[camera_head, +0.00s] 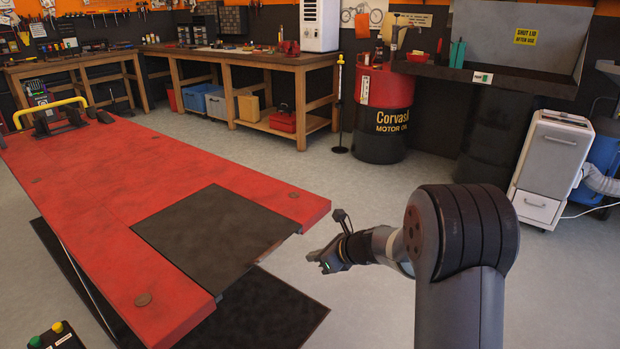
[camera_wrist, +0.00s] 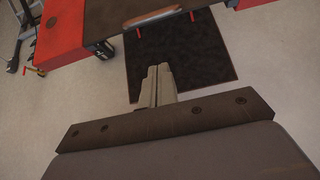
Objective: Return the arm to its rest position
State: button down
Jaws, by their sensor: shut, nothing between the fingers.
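My gripper (camera_head: 322,259) shows in the head view at the end of my arm, to the right of the red motorcycle lift (camera_head: 120,185). It hangs over open grey floor, apart from the lift's near right corner. In the wrist view my gripper (camera_wrist: 155,72) has its fingers together, with nothing between them. Below and beyond the fingers lies a dark mat (camera_wrist: 200,60) on the floor. The lift's red edge (camera_wrist: 62,35) crosses the upper left of the wrist view.
A wooden workbench (camera_head: 240,58) runs along the back wall. A red and black oil drum (camera_head: 384,110) and a white cabinet (camera_head: 550,165) stand at the back right. A control box (camera_head: 55,338) is at the lower left. The floor between lift and drum is clear.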

jog(key=w+a+r+x, duration=0.1)
jog(key=r+x, duration=0.1)
jog(key=x, duration=1)
jog(key=shift+w+a, duration=0.2)
jog(key=shift+a, duration=0.25)
jog(key=shift+f, duration=0.1)
